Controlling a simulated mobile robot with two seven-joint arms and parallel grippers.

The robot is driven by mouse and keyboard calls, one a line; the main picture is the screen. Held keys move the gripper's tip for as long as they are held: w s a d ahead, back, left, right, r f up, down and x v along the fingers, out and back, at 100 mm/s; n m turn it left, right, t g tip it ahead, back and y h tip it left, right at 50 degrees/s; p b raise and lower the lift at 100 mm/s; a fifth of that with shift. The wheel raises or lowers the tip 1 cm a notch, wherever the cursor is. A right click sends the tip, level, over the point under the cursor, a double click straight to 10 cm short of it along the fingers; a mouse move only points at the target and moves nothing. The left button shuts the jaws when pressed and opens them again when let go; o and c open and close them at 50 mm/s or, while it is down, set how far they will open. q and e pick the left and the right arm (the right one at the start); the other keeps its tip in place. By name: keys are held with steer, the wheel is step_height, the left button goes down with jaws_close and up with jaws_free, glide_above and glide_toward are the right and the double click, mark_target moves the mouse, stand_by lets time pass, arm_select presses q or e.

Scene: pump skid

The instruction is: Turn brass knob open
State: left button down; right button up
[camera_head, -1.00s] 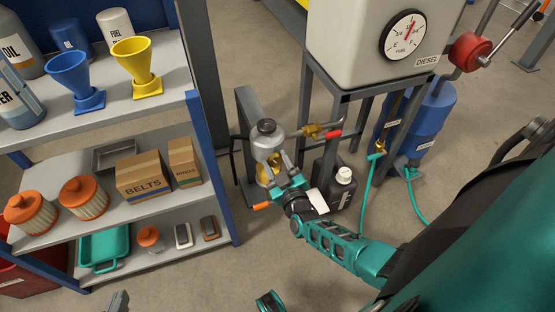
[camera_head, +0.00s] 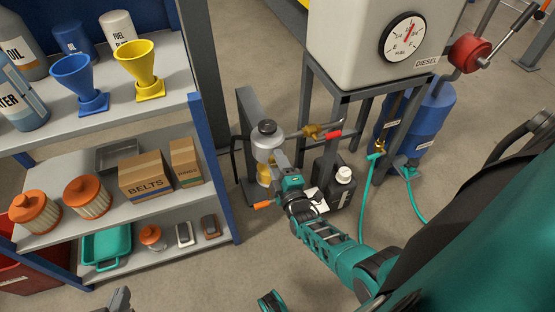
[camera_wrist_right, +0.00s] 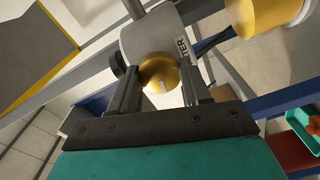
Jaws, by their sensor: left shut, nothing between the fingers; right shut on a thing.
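The brass knob (camera_wrist_right: 160,76) shows as a round gold piece between the fingers of my right gripper in the right wrist view. It is on the pale filter housing (camera_wrist_right: 150,36), whose label is partly cut off. In the head view the housing (camera_head: 267,143) stands above a yellow bowl (camera_head: 263,174), and the gripper hides the knob. My right gripper (camera_head: 279,165) is at the housing's front, shut on the knob. My left gripper (camera_head: 119,299) is only partly in view at the bottom edge, shut and empty, away from the housing.
A brass valve with a red handle (camera_head: 333,134) sits right of the housing. A black jug (camera_head: 336,188) stands close to my right wrist. The diesel tank (camera_head: 350,40) is above on a grey frame. Shelves (camera_head: 90,118) fill the left. Open floor lies in front.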

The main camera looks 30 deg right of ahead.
steer(key=shift+n, duration=0.6)
arm_select(q)
steer(key=shift+w, duration=0.1)
steer(key=shift+a, duration=0.1)
arm_select(e)
steer(key=shift+n, duration=0.3)
steer(key=o, duration=1.1)
steer(key=shift+c, duration=0.2)
steer(key=shift+s, duration=0.1)
